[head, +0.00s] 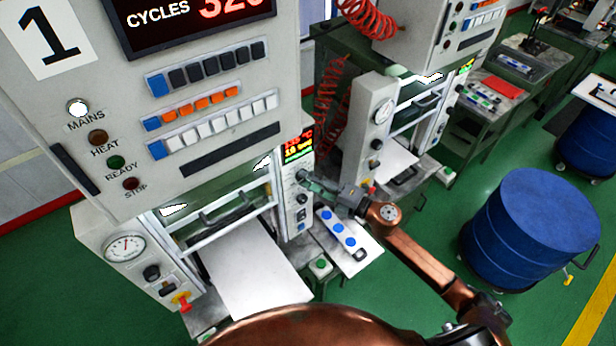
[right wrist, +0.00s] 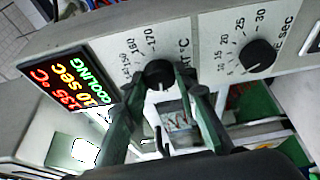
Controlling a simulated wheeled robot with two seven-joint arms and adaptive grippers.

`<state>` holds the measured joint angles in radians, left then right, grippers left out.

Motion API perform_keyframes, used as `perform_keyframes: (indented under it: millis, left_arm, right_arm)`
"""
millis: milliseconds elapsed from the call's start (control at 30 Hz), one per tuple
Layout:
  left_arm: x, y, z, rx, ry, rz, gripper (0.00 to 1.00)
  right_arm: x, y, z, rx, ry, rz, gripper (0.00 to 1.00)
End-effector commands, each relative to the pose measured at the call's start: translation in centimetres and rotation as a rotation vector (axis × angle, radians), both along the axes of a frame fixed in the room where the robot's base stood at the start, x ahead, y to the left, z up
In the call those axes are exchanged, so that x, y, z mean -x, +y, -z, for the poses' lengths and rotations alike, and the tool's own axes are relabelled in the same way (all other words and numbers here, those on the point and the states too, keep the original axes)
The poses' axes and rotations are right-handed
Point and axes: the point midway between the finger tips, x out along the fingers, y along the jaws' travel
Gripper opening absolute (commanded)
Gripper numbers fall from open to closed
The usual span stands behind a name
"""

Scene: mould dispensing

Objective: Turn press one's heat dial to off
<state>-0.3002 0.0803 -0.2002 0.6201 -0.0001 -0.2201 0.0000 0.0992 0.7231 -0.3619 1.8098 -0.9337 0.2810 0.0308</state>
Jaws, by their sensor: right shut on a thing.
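Press one (head: 190,60) stands at the left, with a big "1" on its panel. Its narrow control column carries a black heat dial (right wrist: 159,74) with a °C scale around it, numbers near 150 to 170 showing. My right gripper (head: 308,181) reaches the column from the right. In the right wrist view its two fingers (right wrist: 163,88) are shut on the heat dial, one on each side. The fingers hide part of the scale, and I cannot tell the dial's exact setting. My left gripper is not in view.
A second black dial (right wrist: 258,56) with a seconds scale sits beside the heat dial. The lit display (right wrist: 68,92) reads 135 °C, 10 sec, COOLING. A tray with blue discs (head: 361,258) lies below my right arm. A blue drum (head: 530,225) stands at the right.

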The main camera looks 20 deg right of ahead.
Motion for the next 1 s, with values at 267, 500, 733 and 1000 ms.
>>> perform_keyframes:
  millis: [267,500,733,1000]
  left_arm:
    - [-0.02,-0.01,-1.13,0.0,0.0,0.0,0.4]
    - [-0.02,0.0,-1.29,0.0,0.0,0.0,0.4]
    - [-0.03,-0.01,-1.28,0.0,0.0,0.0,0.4]
    - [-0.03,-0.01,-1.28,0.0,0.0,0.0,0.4]
  right_arm:
    - [0.01,-0.01,-0.15,0.101,-0.036,-0.001,0.03]
    - [0.02,0.02,-0.04,0.126,-0.046,0.0,0.03]
    - [0.01,0.01,0.0,0.128,-0.046,0.0,0.03]
    - [0.02,0.01,-0.01,0.128,-0.045,0.0,0.38]
